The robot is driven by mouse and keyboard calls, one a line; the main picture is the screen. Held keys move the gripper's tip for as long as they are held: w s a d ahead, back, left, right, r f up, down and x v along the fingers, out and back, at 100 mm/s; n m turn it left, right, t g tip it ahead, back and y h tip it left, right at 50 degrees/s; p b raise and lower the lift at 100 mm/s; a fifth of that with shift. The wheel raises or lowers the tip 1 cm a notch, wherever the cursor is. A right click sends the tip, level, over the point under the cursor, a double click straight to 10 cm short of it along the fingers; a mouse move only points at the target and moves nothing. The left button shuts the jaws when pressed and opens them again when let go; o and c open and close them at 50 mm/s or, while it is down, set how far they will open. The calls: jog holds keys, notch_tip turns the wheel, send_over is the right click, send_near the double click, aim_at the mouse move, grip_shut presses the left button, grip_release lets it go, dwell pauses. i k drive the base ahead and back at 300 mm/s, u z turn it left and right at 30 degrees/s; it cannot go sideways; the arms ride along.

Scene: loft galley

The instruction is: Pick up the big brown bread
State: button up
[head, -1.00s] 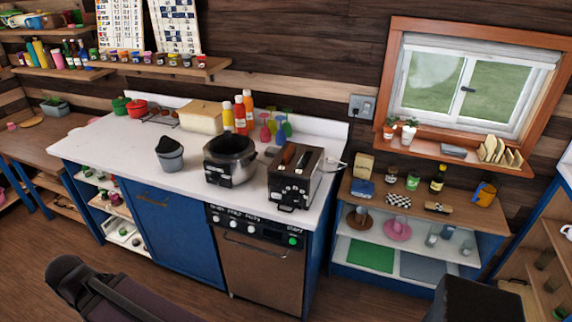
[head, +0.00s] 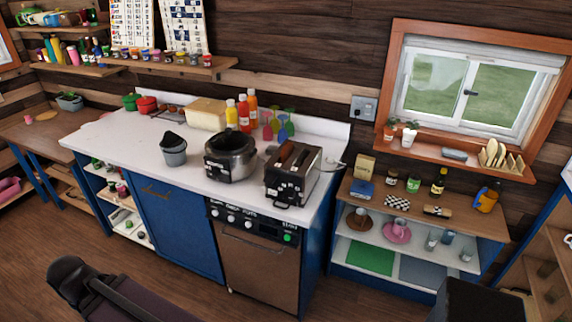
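A black toaster (head: 292,175) stands at the right end of the white counter. Brown shapes (head: 287,152) show in its top slots and may be bread slices, but they are too small to be sure. A pale tan block or box (head: 206,114) sits at the back of the counter, and I cannot tell whether it is bread. No other clear brown loaf shows. My gripper is not recognisable in the head view.
A dark pot (head: 231,155) and a grey bucket (head: 174,152) stand left of the toaster. Bottles (head: 242,112) line the back. The white counter (head: 120,135) is clear at left. A low shelf unit (head: 410,210) stands right, below the window.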

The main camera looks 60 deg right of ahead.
aim_at(287, 149)
jog(key=k, duration=1.4)
jog(key=z, duration=2.3)
jog(key=i, duration=0.85)
jog(key=u, duration=0.15)
